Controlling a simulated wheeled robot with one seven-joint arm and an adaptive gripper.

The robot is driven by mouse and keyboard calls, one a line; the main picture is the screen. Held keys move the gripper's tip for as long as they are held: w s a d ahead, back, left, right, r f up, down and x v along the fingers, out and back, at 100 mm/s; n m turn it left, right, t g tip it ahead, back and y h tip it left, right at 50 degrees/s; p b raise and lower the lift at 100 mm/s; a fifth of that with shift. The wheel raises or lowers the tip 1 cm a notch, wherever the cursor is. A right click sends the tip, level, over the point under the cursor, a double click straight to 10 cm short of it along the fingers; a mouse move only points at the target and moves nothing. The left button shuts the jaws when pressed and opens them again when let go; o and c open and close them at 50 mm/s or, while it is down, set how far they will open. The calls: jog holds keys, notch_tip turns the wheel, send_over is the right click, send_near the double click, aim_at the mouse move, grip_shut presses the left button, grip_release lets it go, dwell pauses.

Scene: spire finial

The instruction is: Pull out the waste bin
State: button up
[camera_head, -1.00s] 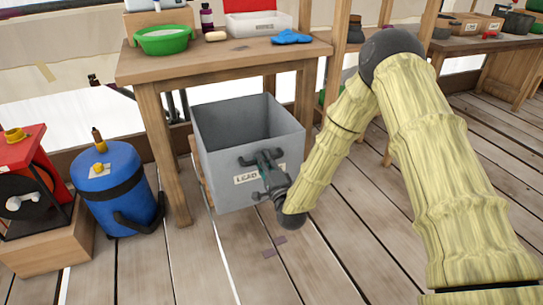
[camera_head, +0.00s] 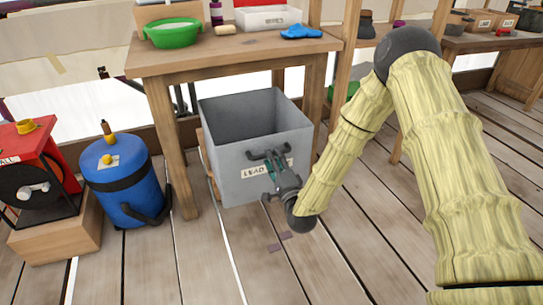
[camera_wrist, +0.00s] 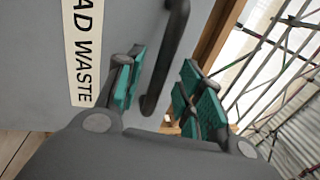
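The waste bin (camera_head: 235,165) is a grey open-topped box under a wooden workbench. Its front carries a "LEAD WASTE" label, which shows partly in the wrist view (camera_wrist: 84,45). A dark bar handle (camera_wrist: 170,55) stands out from the front face. My gripper (camera_head: 272,165) is at the bin's front, at handle height, beside the label. In the wrist view its teal-padded fingers (camera_wrist: 160,92) are apart, with the handle bar between them in the picture. A gap shows on the right finger's side. Contact with the handle cannot be told.
The wooden workbench (camera_head: 235,52) stands over the bin, its legs on both sides. A blue canister (camera_head: 125,185) and a red device (camera_head: 35,165) on a wooden box (camera_head: 60,232) are at left. The plank floor (camera_head: 235,265) before the bin is mostly clear.

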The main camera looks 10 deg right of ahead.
jog(key=v, duration=0.9)
jog(key=shift+s, duration=0.25)
jog(key=s+f+n+g+h, duration=0.1)
jog(key=s+f+n+g, duration=0.35)
jog(key=s+f, duration=0.4)
jog(key=s+f+n+g, duration=0.4)
jog(key=s+f+g, duration=0.1)
jog(key=f, duration=0.7)
jog(key=s+d+f+n+g+h, duration=0.1)
jog(key=s+d+f+n+g, duration=0.15)
jog(key=s, duration=0.65)
jog(key=s+d+f+n+g+h, duration=0.1)
jog(key=s+d+f+n+g, duration=0.2)
jog(key=s, duration=0.5)
jog(key=s+d+f+n+g+h, duration=0.1)
jog(key=s+d+f+g, duration=0.2)
jog(key=s, duration=0.6)
notch_tip(320, 180, up, 33)
jog(key=g+p, duration=0.1)
jog(key=p, duration=3.1)
jog(key=shift+s+a+g+p, duration=0.3)
jog(key=shift+s+g+p, duration=0.05)
jog(key=shift+s+g, duration=0.05)
jog(key=shift+f, duration=0.1)
